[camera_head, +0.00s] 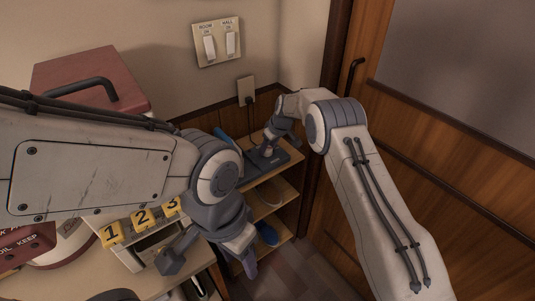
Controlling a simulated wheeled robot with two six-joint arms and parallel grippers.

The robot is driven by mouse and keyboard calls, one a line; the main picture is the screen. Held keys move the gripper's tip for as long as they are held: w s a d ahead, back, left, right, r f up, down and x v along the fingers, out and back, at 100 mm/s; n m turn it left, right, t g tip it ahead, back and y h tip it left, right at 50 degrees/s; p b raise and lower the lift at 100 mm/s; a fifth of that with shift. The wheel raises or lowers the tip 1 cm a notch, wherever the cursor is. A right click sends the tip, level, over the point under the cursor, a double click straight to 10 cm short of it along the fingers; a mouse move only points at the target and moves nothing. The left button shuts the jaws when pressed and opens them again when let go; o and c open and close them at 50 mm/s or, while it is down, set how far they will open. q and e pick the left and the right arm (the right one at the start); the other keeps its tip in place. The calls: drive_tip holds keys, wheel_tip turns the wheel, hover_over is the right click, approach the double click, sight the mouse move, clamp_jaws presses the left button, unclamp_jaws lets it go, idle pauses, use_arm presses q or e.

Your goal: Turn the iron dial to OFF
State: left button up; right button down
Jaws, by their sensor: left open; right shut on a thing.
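A dark iron base (290,157) lies on the top board of the corner shelf, with a blue part (221,135) showing at its left. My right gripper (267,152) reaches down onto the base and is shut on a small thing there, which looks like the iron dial. The fingers hide the dial, so its setting cannot be read. My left gripper (210,262) is open and empty, low in front of the shelf and apart from the iron.
A wooden shelf (290,188) holds blue and pale items on lower boards. A wall outlet (246,90) has a cord running down. Yellow number tags (142,217) and a red-lidded box (85,68) stand at left. A wooden door (450,110) closes the right side.

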drive_tip(key=shift+w+f+n+y+b, duration=0.1)
drive_tip(key=shift+f+n+y+b, duration=0.2)
drive_tip(key=shift+n+b, duration=0.5)
drive_tip(key=shift+d+r+n+g+b, duration=0.15)
drive_tip(key=shift+n+g+b, duration=0.2)
drive_tip(key=shift+n, duration=0.65)
drive_tip(key=shift+r+n+g+y, duration=0.1)
drive_tip(key=shift+n+g+y, duration=0.25)
drive_tip(key=shift+n, duration=0.45)
drive_tip(key=shift+w+n+p, duration=0.15)
drive_tip(key=shift+n+p, duration=0.2)
drive_tip(key=shift+n, duration=0.25)
use_arm(q)
wheel_tip(320, 180, down, 2)
drive_tip(key=shift+f, duration=0.2)
use_arm(e)
drive_tip(key=shift+g, duration=0.3)
use_arm(q)
drive_tip(key=shift+r, duration=0.1)
use_arm(e)
drive_tip(key=shift+n, duration=0.3)
drive_tip(key=shift+c, duration=1.5)
unclamp_jaws()
